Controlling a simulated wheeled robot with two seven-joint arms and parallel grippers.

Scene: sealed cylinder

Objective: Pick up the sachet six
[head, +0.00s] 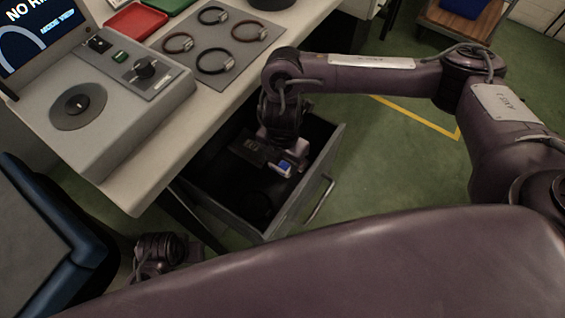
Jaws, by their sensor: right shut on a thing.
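My right gripper (283,158) points down into the open drawer (328,158) under the bench. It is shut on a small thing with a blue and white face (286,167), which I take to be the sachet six. No number on it can be read, and the gripper hides part of it. A dark wrist part of my left arm shows low at the left, beside the drawer. Its fingers cannot be made out.
The bench (225,98) bears a grey control box (110,100), several ring-shaped bands on a grey mat (215,25), and a red tray (136,21). The drawer's walls stand close around the right gripper.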

